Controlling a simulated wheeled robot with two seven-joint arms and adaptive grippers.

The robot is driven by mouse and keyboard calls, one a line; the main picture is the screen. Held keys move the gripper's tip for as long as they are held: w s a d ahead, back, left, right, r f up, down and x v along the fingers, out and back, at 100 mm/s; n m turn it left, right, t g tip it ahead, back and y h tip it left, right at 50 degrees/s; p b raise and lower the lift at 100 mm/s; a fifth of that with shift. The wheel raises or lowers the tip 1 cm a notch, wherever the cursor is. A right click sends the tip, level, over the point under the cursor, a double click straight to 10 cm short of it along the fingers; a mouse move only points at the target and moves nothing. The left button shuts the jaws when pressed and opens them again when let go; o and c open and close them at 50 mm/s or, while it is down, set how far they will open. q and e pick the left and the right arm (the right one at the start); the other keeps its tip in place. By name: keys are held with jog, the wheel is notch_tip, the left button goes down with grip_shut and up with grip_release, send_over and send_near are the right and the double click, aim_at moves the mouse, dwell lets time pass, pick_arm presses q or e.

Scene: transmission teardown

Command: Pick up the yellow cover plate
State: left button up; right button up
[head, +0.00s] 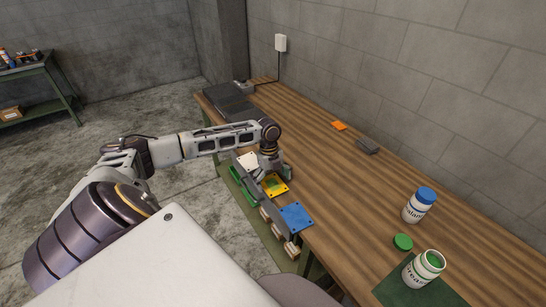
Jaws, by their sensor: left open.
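The yellow cover plate (279,187) lies near the left long edge of the wooden table, between a white plate and a blue plate. It is partly hidden by my left gripper (274,177), which is just above or beside it and open. I cannot tell whether the fingers touch the plate. My right gripper is not in view.
A blue plate (296,216) lies close by in front, and a white plate (247,160) behind. Bottles (419,205) (424,269) and a green lid (403,242) stand at the right. An orange piece (339,126) and grey block (368,146) lie farther back. The table's middle is clear.

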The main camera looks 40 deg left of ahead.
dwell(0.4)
pick_arm(q)
jog(key=shift+r, duration=0.1)
jog(key=c, duration=1.7)
